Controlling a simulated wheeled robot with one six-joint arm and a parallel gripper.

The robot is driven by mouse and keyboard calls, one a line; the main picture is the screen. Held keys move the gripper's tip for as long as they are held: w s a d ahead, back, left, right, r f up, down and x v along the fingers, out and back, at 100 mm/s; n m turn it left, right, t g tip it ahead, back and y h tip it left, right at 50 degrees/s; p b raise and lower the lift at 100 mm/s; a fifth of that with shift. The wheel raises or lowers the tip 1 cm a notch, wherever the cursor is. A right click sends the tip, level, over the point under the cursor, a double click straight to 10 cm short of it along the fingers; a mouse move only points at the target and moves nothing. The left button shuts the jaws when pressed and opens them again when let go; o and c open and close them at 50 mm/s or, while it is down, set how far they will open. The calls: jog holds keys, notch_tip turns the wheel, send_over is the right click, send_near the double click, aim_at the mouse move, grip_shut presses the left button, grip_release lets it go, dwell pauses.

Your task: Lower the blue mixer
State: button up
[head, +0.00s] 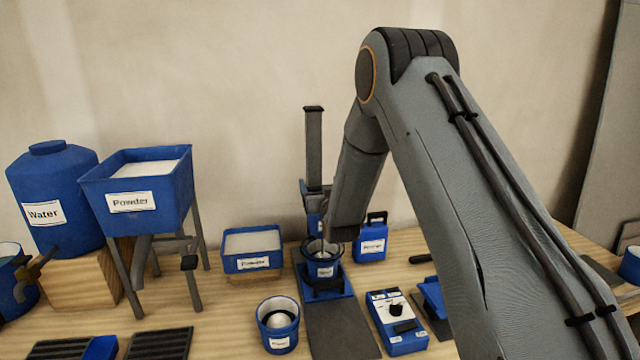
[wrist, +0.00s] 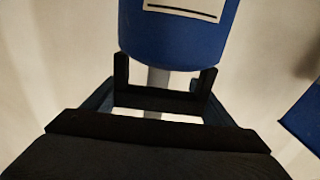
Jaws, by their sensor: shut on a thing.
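The blue mixer stands at the middle of the bench in the head view, with a tall grey column (head: 314,150) and a blue base plate (head: 340,286). Its blue head (head: 314,222) is partly hidden behind my arm. A small blue labelled bucket (head: 323,270) sits upright on the base below the head. My gripper (wrist: 164,78) is shut on the mixer; the wrist view shows a blue rounded body (wrist: 180,40) with a white label at the fingertips. A grey post shows behind the fingers. The exact contact is hard to see.
A blue control box (head: 398,320) and a blue bucket with a pale ball (head: 278,322) stand in front. A blue jug (head: 372,238) is behind right. The powder hopper (head: 140,190), water tank (head: 52,195) and a labelled tray (head: 252,248) are left.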

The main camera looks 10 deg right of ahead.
jog(key=shift+s+f, duration=0.1)
jog(key=shift+f, duration=0.35)
jog(key=o, duration=1.5)
jog(key=shift+r, duration=0.1)
jog(key=shift+s, duration=0.15)
jog(key=s, duration=0.2)
jog(key=s+b, duration=0.1)
jog(key=s, duration=0.4)
jog(key=shift+s+d, duration=0.2)
jog(key=shift+d, duration=0.15)
